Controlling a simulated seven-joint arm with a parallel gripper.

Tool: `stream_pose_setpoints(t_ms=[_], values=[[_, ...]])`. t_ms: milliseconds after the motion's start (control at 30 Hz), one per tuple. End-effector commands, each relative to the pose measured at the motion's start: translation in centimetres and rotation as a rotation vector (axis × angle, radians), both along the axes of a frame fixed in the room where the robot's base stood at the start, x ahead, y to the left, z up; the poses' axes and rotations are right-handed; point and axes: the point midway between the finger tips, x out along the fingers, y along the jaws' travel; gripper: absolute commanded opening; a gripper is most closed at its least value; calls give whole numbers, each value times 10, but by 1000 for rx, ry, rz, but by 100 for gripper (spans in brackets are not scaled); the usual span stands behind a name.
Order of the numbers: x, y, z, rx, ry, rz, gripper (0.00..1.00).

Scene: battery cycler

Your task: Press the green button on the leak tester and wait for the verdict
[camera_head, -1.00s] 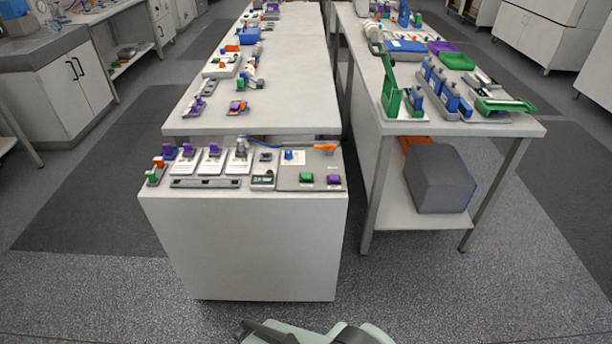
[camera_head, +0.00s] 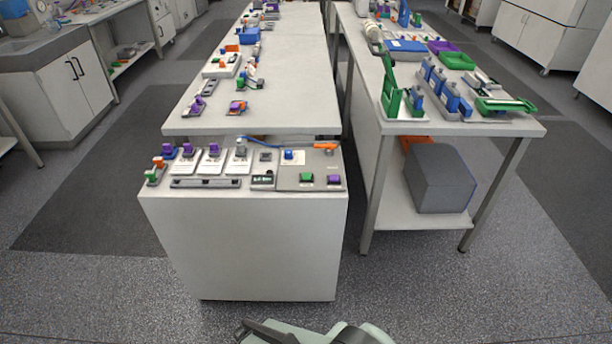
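The leak tester seems to be the grey panel (camera_head: 293,181) on the right end of the low white cabinet. A green button (camera_head: 306,177) sits near its front edge, with a purple button (camera_head: 334,179) to its right. A blue part (camera_head: 289,155) and an orange part (camera_head: 326,146) are at its back. A small unit with a dark display (camera_head: 262,179) stands just left of the panel; its text is too small to read. Nothing touches the green button. Part of my arm (camera_head: 315,333) shows at the bottom edge, well short of the cabinet. My gripper's fingers are not in view.
White cards with purple and grey parts (camera_head: 212,163) and a dark slotted strip (camera_head: 205,183) lie left of the panel. A long white bench (camera_head: 290,90) stands behind. A second bench (camera_head: 430,129) stands right, beyond a narrow gap. The floor before the cabinet is clear.

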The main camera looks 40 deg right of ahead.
Motion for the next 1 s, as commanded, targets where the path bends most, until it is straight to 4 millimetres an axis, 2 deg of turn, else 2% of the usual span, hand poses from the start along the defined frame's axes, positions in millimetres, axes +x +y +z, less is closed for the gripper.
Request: stream_pose_setpoints(t_ms=[67,500,1000], values=[[0,0,0,0,0,0,43],[0,0,0,0,0,0,1],[0,0,0,0,0,0,0]])
